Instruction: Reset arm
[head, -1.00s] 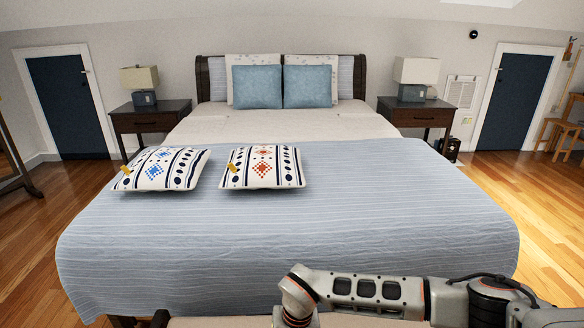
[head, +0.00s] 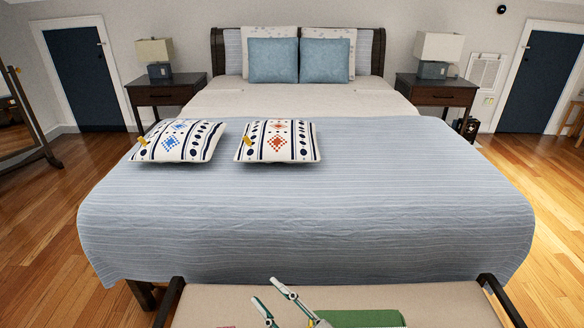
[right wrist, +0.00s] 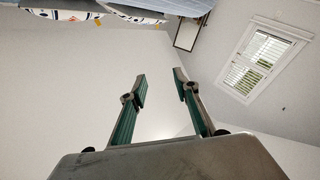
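My right gripper (head: 275,302) shows at the bottom edge of the head view, in front of the beige bench at the bed's foot. In the right wrist view my right gripper (right wrist: 160,80) has its two green-padded fingers spread apart, with nothing between them. Most of my right arm is out of the head view. My left gripper is not in view.
The bed (head: 310,205) fills the middle, with two patterned cushions on its striped cover. The beige bench (head: 430,303) has dark arms. A green flat item (head: 360,318) is partly cut off there. Nightstands with lamps flank the bed; wooden floor is open on both sides.

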